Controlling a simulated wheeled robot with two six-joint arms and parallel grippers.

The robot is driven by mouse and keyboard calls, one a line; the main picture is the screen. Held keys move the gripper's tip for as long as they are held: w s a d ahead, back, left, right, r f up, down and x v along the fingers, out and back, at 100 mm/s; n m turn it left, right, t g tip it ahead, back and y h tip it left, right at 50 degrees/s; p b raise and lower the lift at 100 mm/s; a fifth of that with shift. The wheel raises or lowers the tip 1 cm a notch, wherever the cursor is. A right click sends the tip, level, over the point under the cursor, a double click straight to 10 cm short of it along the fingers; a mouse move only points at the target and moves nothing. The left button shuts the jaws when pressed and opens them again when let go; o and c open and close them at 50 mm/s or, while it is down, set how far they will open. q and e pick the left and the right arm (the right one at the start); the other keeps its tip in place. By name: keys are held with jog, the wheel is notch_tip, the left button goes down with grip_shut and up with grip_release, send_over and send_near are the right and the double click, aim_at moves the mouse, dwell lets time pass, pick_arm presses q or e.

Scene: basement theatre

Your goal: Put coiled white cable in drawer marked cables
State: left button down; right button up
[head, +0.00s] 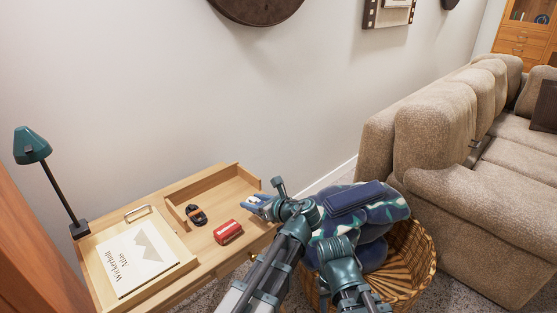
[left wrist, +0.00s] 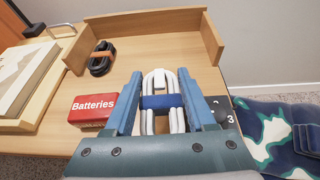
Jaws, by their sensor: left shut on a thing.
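The coiled white cable (left wrist: 160,82) has a blue band (left wrist: 161,101) around its middle. My left gripper (left wrist: 160,95) is shut on it, one blue finger on each side, above the desk top. In the head view my left gripper (head: 257,203) is over the right end of the desk, and only a little of the white cable shows there. No drawer marked cables can be made out in either view. My right gripper cannot be seen.
The wooden desk (head: 205,255) holds a red Batteries box (head: 227,232), a dark coil with an orange band (head: 196,215), a book (head: 135,258) and a green lamp (head: 32,146). A wicker basket (head: 412,262) with patterned blue fabric (head: 385,213) and a beige sofa (head: 437,135) stand right.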

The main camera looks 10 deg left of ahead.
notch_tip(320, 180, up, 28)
jog(key=p, duration=2.7)
jog(key=shift+p, duration=0.4)
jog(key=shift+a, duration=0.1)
